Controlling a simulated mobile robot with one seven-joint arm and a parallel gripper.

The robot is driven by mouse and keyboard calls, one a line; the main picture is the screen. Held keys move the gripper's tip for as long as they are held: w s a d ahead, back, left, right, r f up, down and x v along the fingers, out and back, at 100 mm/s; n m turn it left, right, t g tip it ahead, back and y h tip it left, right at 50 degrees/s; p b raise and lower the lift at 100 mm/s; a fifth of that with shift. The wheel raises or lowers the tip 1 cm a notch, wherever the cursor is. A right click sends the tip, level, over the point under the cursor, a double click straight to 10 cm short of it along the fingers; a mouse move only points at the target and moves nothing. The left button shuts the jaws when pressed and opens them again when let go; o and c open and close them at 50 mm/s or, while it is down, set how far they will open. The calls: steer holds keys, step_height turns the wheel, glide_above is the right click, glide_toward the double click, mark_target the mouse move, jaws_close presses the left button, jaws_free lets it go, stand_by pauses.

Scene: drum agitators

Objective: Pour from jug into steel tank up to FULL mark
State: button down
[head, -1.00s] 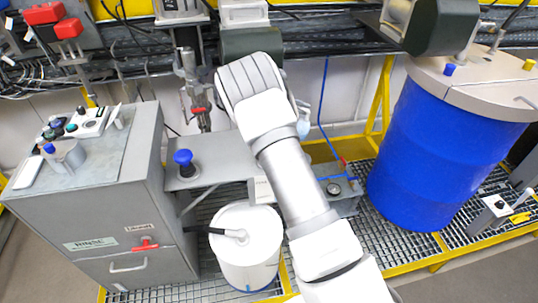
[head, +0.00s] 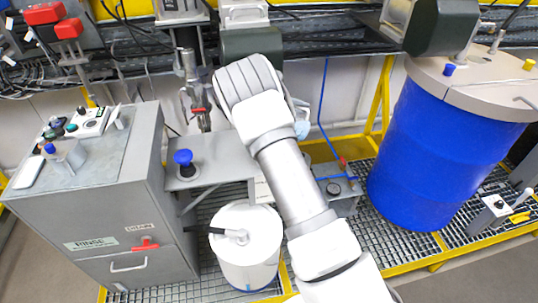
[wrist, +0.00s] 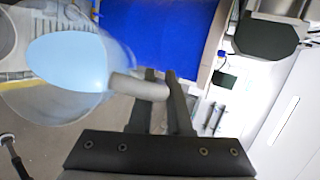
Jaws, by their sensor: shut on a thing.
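The jug (wrist: 112,42) is clear with pale blue liquid (wrist: 65,62) inside, at the left of the wrist view. Its grey handle (wrist: 138,87) lies between the fingers of my gripper (wrist: 160,77), which is shut on it. In the head view only a small pale blue bit of the jug (head: 302,129) shows at the right side of my arm. My gripper is hidden there behind the arm. I cannot make out the steel tank or a FULL mark for sure, and the jug's tilt is unclear.
A blue drum (head: 435,150) stands at the right. A white drum with a hose (head: 245,262) stands on the grating in front. A grey cabinet marked RINSE and DRAIN (head: 100,210) is at the left. A small shelf with a blue knob (head: 183,158) is beside it.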

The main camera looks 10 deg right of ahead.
mark_target(307, 120)
steer(key=shift+d+f, duration=0.15)
steer(key=f+b, duration=0.1)
steer(key=d+f+y+b, duration=0.1)
steer(key=b, duration=0.1)
steer(key=shift+s+f, duration=0.1)
steer(key=shift+s, duration=0.05)
steer(key=y+p, duration=0.1)
steer(key=p, duration=0.1)
steer(key=shift+s+d+r+m+y+p, duration=0.15)
steer(key=shift+d+r+m+y+p, duration=0.2)
steer(key=shift+d+m+y+p, duration=0.05)
step_height(307, 120, down, 2)
steer(key=shift+d+f+y+p, duration=0.1)
steer(key=shift+d+y+p, duration=0.05)
steer(key=shift+y+p, duration=0.45)
steer(key=shift+p, duration=0.35)
